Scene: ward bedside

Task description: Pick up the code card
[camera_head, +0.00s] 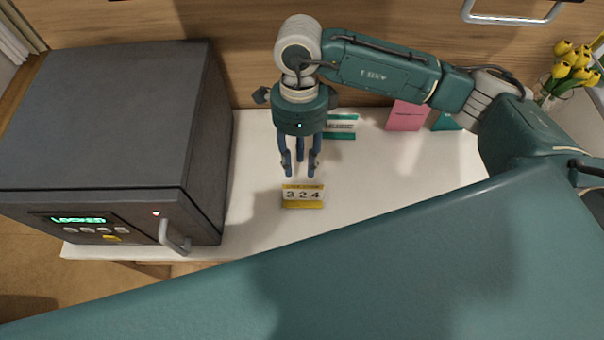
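The code card (303,196) is a small yellow and white card reading "324". It stands or lies on the white tabletop (262,215), near the front edge; I cannot tell how far it is tilted. My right gripper (300,172) points down just behind and above the card in the head view. Its blue fingers are apart with nothing between them, and they do not appear to touch the card. My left gripper is not in view.
A dark grey safe (120,130) reading "LOCKED" stands at left, its handle (174,238) facing front. Behind are a green-and-white card (341,127), a pink card (406,116) and yellow tulips (572,62). A large teal surface fills the foreground. The white top is clear beside the code card.

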